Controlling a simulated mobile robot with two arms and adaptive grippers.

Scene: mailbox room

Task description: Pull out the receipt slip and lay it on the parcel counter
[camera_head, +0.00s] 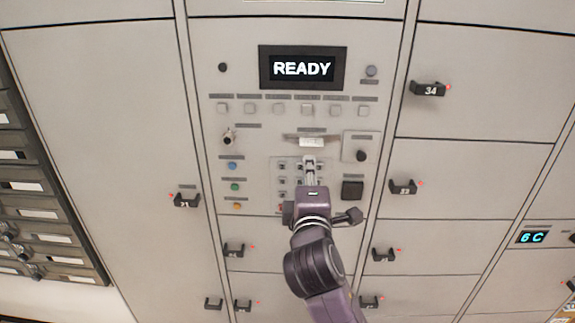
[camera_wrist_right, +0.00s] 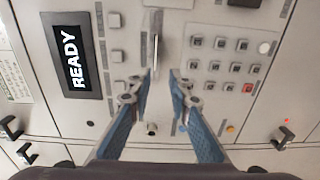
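The receipt slip (camera_head: 311,142) is a small white tab sticking out of a narrow slot in the grey locker panel, below the READY display and above the keypad. In the right wrist view the slip (camera_wrist_right: 156,55) shows as a thin pale strip just ahead of the fingertips. My right gripper (camera_head: 310,163) is in front of the keypad, just below the slip in the head view. Its fingers (camera_wrist_right: 161,76) are apart, with nothing visible between them. My left gripper is not in view. I cannot make out the parcel counter with certainty.
The panel carries the READY display (camera_head: 301,68), a row of small buttons, a key lock (camera_head: 228,138), a dark knob (camera_head: 361,156) and a keypad (camera_wrist_right: 220,55). Locker doors with protruding black handles (camera_head: 428,89) surround it. A dark slotted rack (camera_head: 40,190) stands at the left.

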